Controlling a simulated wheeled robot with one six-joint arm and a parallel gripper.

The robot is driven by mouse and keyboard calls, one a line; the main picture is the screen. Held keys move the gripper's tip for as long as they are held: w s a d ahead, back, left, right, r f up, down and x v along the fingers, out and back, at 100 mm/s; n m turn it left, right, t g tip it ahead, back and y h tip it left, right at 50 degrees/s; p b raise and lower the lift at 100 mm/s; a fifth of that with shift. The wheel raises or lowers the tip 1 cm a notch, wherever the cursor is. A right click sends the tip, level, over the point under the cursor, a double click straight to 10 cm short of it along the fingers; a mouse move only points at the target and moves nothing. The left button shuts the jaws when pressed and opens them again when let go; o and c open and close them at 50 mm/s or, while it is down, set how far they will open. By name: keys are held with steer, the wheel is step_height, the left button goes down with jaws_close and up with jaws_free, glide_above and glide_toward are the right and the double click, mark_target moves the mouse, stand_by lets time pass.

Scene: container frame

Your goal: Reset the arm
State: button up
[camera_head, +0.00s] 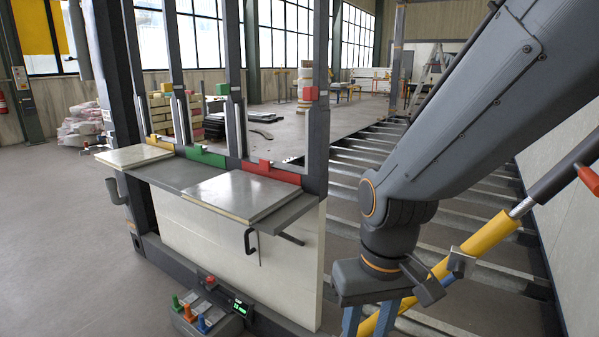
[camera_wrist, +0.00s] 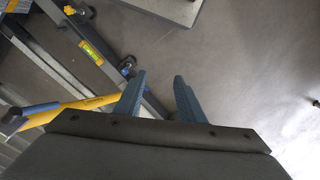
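My grey arm comes down from the upper right. A yellow cylinder (camera_head: 489,234) passes close beside the gripper in the head view, and a yellow bar (camera_wrist: 88,103) shows left of the fingers in the wrist view.
A dark frame with posts carries a shelf with a pale panel (camera_head: 235,191) and a red block (camera_head: 273,172). A grey box (camera_head: 209,317) with coloured handles sits on the floor at the lower left. Metal rollers (camera_head: 365,160) lie behind my arm. Open floor (camera_head: 55,240) is at the left.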

steer(key=s+d+r+m+p, duration=0.2)
steer(key=d+r+p, duration=0.6)
steer(key=r+p, duration=0.2)
steer(key=p, duration=0.2)
steer(key=shift+s+d+r+h+p, duration=0.15)
steer(key=shift+d+r+h+p, duration=0.1)
steer(key=shift+r+h+p, duration=0.05)
steer(key=shift+c, duration=0.6)
